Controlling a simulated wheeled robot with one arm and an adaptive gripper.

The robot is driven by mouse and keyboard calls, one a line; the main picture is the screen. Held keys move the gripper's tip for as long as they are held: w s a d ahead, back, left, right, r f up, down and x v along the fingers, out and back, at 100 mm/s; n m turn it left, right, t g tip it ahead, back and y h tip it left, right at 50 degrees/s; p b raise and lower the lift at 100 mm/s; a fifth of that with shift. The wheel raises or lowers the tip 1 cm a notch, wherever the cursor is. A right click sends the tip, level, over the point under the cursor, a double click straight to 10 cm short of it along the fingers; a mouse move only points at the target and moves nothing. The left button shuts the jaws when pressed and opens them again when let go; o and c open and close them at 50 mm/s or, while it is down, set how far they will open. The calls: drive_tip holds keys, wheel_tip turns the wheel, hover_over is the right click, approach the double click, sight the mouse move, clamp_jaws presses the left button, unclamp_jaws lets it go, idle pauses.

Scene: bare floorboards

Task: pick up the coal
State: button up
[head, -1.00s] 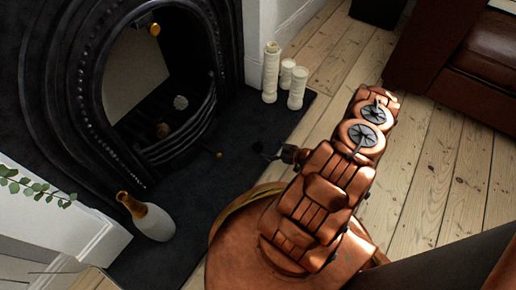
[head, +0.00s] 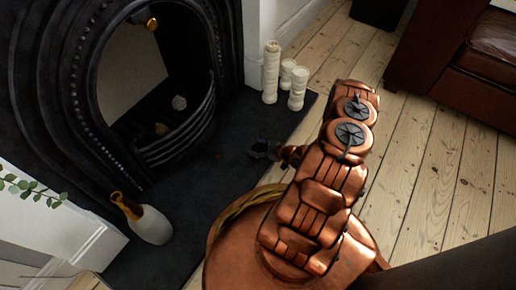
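Two small lumps that may be coal lie inside the dark fireplace: a pale grey one (head: 179,102) and a brownish one (head: 161,129) nearer the front bars. A very small, dim speck (head: 217,155) lies on the dark hearth in front of the grate; I cannot tell what it is. My gripper (head: 260,150) is dark and small in the head view, over the hearth to the right of that speck and apart from the lumps. I see nothing clearly held in it, and its fingers are too dark to read.
The black fireplace's curved front bars (head: 180,140) stand before the lumps. White pillar candles (head: 271,72) stand at the hearth's back right. A white vase with a gold neck (head: 151,224) stands at the left. A brown leather sofa (head: 450,65) is at upper right.

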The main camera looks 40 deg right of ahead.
drive_tip(key=c, duration=1.1)
drive_tip(key=shift+o, duration=0.2)
drive_tip(key=shift+r, duration=0.15)
